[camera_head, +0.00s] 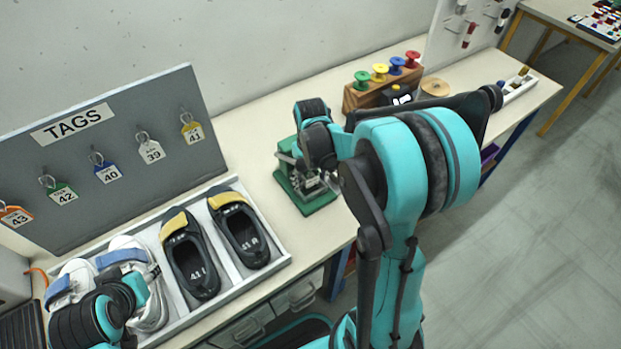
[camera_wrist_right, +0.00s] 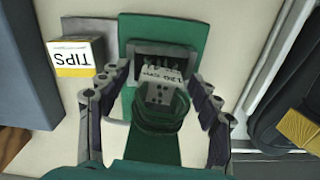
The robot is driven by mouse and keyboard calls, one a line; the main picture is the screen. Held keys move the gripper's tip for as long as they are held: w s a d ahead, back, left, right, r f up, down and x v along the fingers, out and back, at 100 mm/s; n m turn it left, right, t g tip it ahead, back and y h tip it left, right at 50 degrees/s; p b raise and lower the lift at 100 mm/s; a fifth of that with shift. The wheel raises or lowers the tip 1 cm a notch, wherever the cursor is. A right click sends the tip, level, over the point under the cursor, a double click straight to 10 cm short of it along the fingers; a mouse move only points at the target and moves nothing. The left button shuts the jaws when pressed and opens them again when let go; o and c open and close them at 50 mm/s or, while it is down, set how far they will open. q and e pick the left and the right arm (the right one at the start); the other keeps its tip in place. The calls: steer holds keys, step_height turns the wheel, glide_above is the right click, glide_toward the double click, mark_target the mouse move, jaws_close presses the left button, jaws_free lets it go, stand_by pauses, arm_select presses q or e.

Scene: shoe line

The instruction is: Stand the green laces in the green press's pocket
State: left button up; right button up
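The green press (camera_head: 309,202) stands on the bench; its green base (camera_wrist_right: 190,32) and dark metal block (camera_wrist_right: 150,55) show in the right wrist view. The green laces (camera_wrist_right: 160,108) are a looped bundle with a pale "120 cm" band, in front of the metal block. I cannot tell how deep they sit in the pocket. My right gripper (camera_wrist_right: 160,95) is over the press, its fingers apart on either side of the laces with gaps visible. In the head view my right gripper (camera_head: 312,180) is partly hidden by its wrist.
A tray (camera_head: 282,259) with dark shoes (camera_head: 190,257) and white shoes (camera_head: 145,290) lies to the left. A wooden spool rack (camera_head: 357,98) stands behind. The tag board (camera_head: 100,190) is at the back left.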

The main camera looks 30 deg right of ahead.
step_height(320, 180, up, 7)
steer(key=shift+d, duration=0.1)
steer(key=shift+r, duration=0.5)
stand_by(0.5)
